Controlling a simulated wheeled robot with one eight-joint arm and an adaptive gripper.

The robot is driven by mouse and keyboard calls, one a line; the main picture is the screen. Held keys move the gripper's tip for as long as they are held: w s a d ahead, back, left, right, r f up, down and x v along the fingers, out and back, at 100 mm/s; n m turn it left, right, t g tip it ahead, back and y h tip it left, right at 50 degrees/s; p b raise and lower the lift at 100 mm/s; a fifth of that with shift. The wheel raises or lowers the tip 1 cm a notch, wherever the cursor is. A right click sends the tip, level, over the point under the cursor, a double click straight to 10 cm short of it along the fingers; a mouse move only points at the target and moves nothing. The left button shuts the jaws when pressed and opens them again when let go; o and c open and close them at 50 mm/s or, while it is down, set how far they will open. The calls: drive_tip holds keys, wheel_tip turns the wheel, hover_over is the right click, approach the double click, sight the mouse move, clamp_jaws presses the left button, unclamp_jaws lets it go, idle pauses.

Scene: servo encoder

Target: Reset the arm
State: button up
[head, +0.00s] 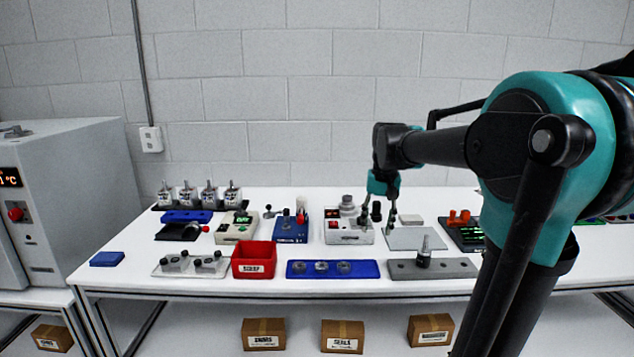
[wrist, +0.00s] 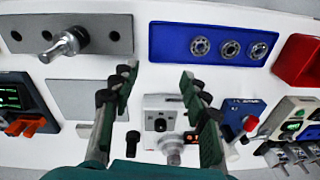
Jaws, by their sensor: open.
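My gripper (head: 383,214) hangs from my teal and black arm over the table, just beside a white instrument (head: 347,237) with a small display. In the wrist view the two fingers of my gripper (wrist: 158,80) are spread apart with nothing between their tips. The white instrument (wrist: 159,103) shows between and below the fingers in that view. In the head view the fingers are small and point down near a grey flat plate (head: 417,240). Whether they touch anything there I cannot tell.
At the front edge are a red bin (head: 254,261), a blue holder (head: 300,270) with several round bearings, and a grey holder (head: 452,269) with one upright metal part. Several devices stand behind. A grey oven-like box (head: 75,190) is at left. The space above the table is open.

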drive_tip(key=s+d+f+n+t, duration=0.1)
drive_tip(key=s+d+f+t, duration=0.1)
drive_tip(key=s+f, duration=1.7)
wheel_tip(320, 180, down, 2)
drive_tip(key=shift+d+f+n+t, duration=0.25)
drive_tip(key=shift+n+t, duration=0.15)
drive_tip(key=shift+t, duration=0.3)
